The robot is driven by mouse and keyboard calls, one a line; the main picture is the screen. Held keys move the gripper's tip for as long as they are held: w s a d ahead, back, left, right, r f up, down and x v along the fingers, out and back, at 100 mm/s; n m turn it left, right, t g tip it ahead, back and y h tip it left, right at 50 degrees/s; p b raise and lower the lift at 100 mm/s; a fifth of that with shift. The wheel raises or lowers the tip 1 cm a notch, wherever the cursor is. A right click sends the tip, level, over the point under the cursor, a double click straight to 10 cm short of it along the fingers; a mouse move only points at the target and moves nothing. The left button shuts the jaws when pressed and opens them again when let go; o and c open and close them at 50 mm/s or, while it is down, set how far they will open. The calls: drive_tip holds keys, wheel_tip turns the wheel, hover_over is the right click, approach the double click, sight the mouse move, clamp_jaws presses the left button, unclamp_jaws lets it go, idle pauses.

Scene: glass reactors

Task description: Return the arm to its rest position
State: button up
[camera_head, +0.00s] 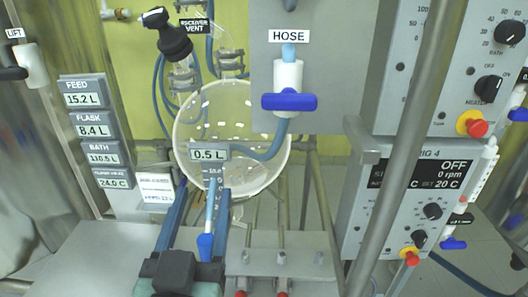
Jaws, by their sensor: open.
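My gripper (203,187) shows at the lower left of centre, with two long blue fingers reaching up and away from a dark and teal body. The fingers are apart. A graduated tube under the 0.5 L display (209,154) and a light blue tube with a blue tip (205,246) show in the gap between them. I cannot tell how near these are to the fingers or whether they touch. No held object can be made out. The rest of my arm is mostly out of view below.
A round clear vessel (262,145) stands behind the fingers. A white hose valve with a blue handle (289,102) hangs above right. Control boxes (400,205) and a metal post fill the right. Display boxes (88,122) stand left. A grey bench (85,262) lies below.

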drive_tip(key=s+d+r+t+p, duration=0.2)
drive_tip(key=r+p, duration=0.3)
drive_tip(key=r, duration=0.9)
drive_tip(key=s+d+r+t+p, duration=0.1)
drive_tip(key=d+r+t+p, duration=0.2)
drive_tip(key=r, duration=1.2)
drive_tip(key=s+d+r+t+p, duration=0.2)
drive_tip(key=r+p, duration=0.6)
drive_tip(key=r, duration=0.7)
drive_tip(key=shift+s+d+t, duration=0.3)
drive_tip(key=shift+d+t, duration=0.1)
drive_tip(key=shift+d, duration=0.15)
